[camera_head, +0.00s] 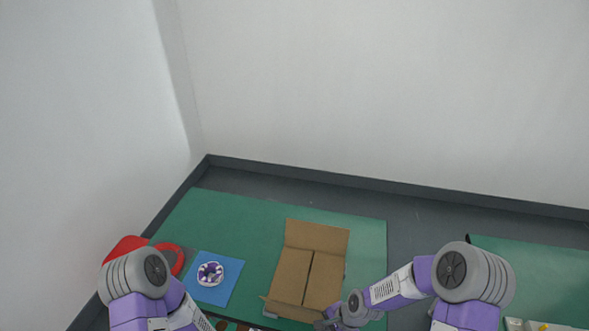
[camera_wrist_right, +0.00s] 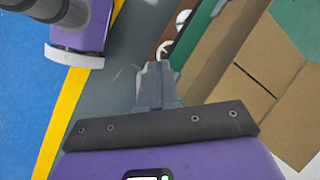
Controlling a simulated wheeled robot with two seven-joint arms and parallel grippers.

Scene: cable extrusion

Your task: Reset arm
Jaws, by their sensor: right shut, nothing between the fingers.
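My right gripper (camera_head: 325,323) is at the bottom edge of the head view, by the near right corner of the open cardboard box (camera_head: 298,262). In the right wrist view its fingers (camera_wrist_right: 157,85) are together with nothing between them. The box also shows at the right of that view (camera_wrist_right: 280,70), apart from the fingertips. My left arm comes in at the bottom left of the head view. Its gripper is below the frame and hidden.
A white dish with purple pieces (camera_head: 210,273) stands on a blue sheet (camera_head: 226,291) on the green tabletop (camera_head: 245,225). A red object (camera_head: 125,248) is at the left. Small white round things (camera_wrist_right: 164,48) lie near the table edge. Another green table (camera_head: 540,265) is at the right.

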